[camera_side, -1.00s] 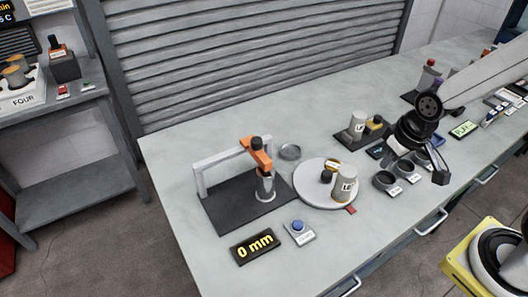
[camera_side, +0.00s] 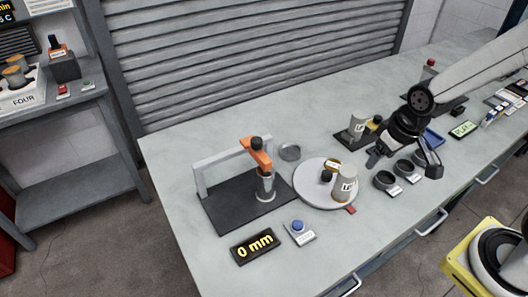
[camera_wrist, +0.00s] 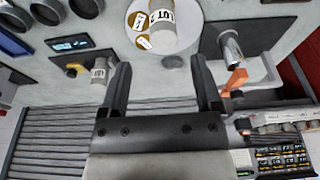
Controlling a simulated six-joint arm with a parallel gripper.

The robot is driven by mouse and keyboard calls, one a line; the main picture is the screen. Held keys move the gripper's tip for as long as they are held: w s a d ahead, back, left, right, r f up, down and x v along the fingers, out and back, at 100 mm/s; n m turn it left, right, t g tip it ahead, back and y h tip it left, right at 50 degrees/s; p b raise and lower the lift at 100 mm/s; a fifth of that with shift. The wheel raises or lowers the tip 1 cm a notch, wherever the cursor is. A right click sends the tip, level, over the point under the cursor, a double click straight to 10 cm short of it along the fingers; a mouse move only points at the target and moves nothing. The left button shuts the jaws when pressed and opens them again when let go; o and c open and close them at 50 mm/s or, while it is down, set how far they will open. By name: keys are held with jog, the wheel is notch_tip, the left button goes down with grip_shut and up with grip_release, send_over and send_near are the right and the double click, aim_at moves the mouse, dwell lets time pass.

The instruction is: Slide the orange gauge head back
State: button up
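The orange gauge head (camera_side: 256,152) sits on a grey gantry rail (camera_side: 222,165) over a black base plate (camera_side: 228,212). It has a black knob on top, and a metal cylinder (camera_side: 265,186) stands directly below its front end. In the wrist view the orange head (camera_wrist: 236,80) is at the right, beyond my right finger. My gripper (camera_side: 404,168) is above the table, well to the right of the gantry and apart from it. In the wrist view my gripper (camera_wrist: 160,90) has its two fingers wide apart with nothing between them.
A round white turntable (camera_side: 312,194) with a labelled can (camera_side: 345,184) stands right of the gantry. A display reading 0 mm (camera_side: 255,246) and a blue button (camera_side: 298,226) are in front. The table's back left is clear.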

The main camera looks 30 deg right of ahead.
jog(key=w+a+r+n+g, duration=0.1)
jog(key=w+a, duration=0.2)
jog(key=w, duration=0.4)
jog(key=w+a+r, duration=0.1)
jog(key=w+a, duration=0.3)
jog(key=w, duration=0.3)
jog(key=n+g, duration=0.1)
send_near(256, 140)
jog(key=shift+s+d+f, duration=0.1)
jog(key=shift+d+f, duration=0.6)
jog(key=shift+w+a+g, duration=0.3)
jog(key=shift+w+a, duration=0.05)
jog(key=shift+a, duration=0.3)
jog(key=shift+f, duration=0.1)
jog(key=shift+f, duration=3.8)
grip_shut()
